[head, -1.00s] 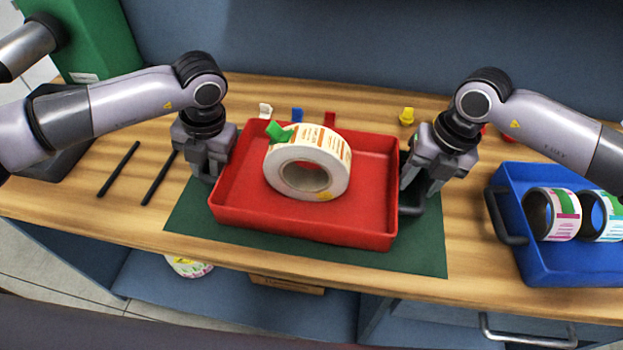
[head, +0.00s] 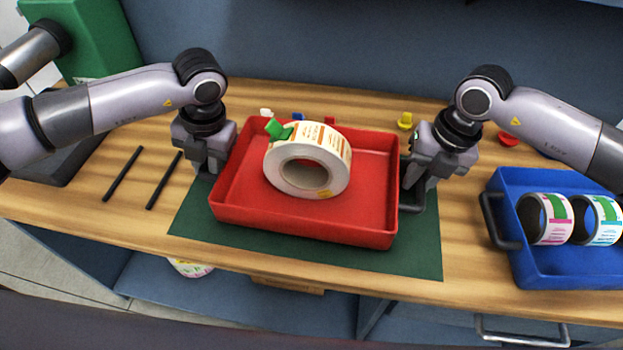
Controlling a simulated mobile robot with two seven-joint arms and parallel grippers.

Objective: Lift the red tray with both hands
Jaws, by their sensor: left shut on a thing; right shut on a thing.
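The red tray (head: 375,185) is in the middle of the head view, above the dark green mat (head: 300,255), and looks level and slightly raised. A white label roll (head: 335,172) with orange print and a green tab (head: 279,130) lies inside it. My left gripper (head: 210,172) is shut at the tray's left side; the handle there is hidden behind the fingers. My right gripper (head: 412,183) is shut on the dark handle (head: 432,195) at the tray's right side. The gap under the tray is not clearly visible.
A blue tray (head: 560,268) with two label rolls stands at the right. Two black rods (head: 122,174) lie at the left. Small coloured pieces, one yellow (head: 405,121), stand behind the red tray. A green box (head: 85,40) is at the back left.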

